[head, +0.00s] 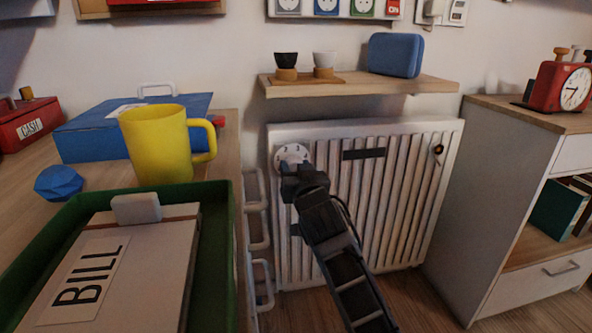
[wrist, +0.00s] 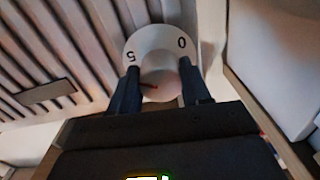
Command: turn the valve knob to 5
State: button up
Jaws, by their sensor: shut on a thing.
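The valve dial (head: 292,152) is a round white plate at the upper left of the white radiator (head: 400,150). In the head view, a 2 and a 3 show on it. My gripper (head: 290,172) covers its lower part and the knob. In the wrist view, the pale knob (wrist: 160,72) sits between the two dark fingers of my gripper (wrist: 158,80), which is shut on it. The dial (wrist: 145,42) shows a 5 at the left and a 0 at the right. A small red mark shows on the knob's lower side, away from both numbers.
A wooden shelf (head: 360,86) with two small cups and a blue case (head: 396,55) hangs above the radiator. A desk with a yellow mug (head: 155,145) and green tray (head: 226,215) stands left. A cabinet (head: 480,190) stands right.

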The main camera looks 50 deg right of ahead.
jog(key=o, duration=1.1)
jog(key=shift+c, duration=0.2)
jog(key=p+v, duration=0.1)
jog(key=v, duration=0.6)
jog(key=shift+s+a, duration=0.25)
jog(key=shift+s, duration=0.1)
jog(key=shift+f, duration=0.1)
